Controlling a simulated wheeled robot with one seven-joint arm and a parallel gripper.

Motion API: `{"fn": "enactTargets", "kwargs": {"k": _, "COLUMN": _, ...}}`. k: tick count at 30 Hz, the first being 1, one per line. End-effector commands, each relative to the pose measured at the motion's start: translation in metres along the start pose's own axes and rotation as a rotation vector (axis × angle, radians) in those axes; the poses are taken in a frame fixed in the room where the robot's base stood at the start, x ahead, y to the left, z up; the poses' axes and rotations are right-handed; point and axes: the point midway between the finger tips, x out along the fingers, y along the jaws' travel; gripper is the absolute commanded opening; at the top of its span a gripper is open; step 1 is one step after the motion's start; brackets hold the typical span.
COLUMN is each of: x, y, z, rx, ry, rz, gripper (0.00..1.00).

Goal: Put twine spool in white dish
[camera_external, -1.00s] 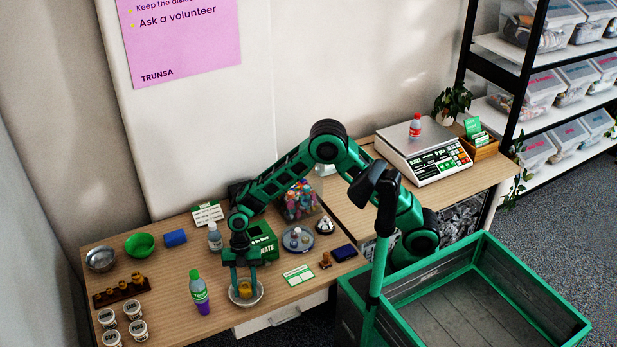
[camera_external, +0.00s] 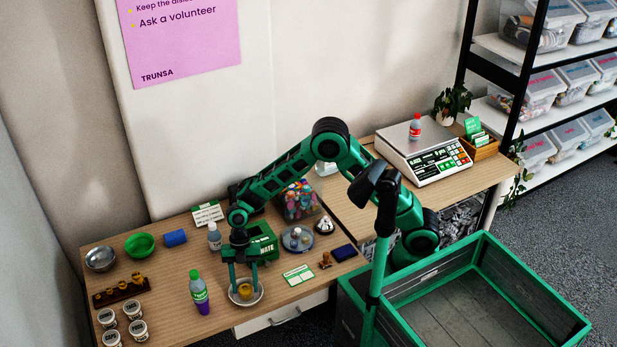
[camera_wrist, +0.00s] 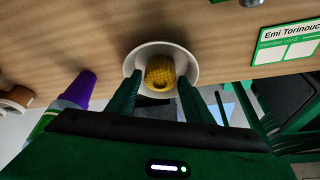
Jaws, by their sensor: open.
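The yellow twine spool (camera_wrist: 160,74) sits inside the white dish (camera_wrist: 134,60) in the wrist view. In the external view the spool (camera_external: 245,291) and the dish (camera_external: 259,297) are near the table's front edge. My gripper (camera_external: 245,286) points down over the dish, with its fingers apart on either side of the spool. In the wrist view the fingers reach to the dish's near rim. I cannot tell whether they touch the spool or dish.
A purple bottle with a green cap (camera_external: 201,294) stands just left of the dish. A green-edged card (camera_external: 299,275) lies to the right. Several labelled jars (camera_external: 134,308) stand at the front left.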

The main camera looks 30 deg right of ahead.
Motion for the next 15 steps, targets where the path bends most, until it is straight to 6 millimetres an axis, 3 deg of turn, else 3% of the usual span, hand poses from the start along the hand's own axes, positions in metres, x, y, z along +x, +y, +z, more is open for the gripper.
{"fn": "enactTargets", "kwargs": {"k": 9, "x": -0.066, "y": 0.001, "z": 0.0, "rx": 0.0, "ry": -0.001, "rz": 0.005, "gripper": 0.47}}
{"fn": "enactTargets", "kwargs": {"k": 15, "x": -0.092, "y": 0.0, "z": 0.0, "rx": -0.001, "ry": 0.0, "rz": 0.002, "gripper": 0.47}}
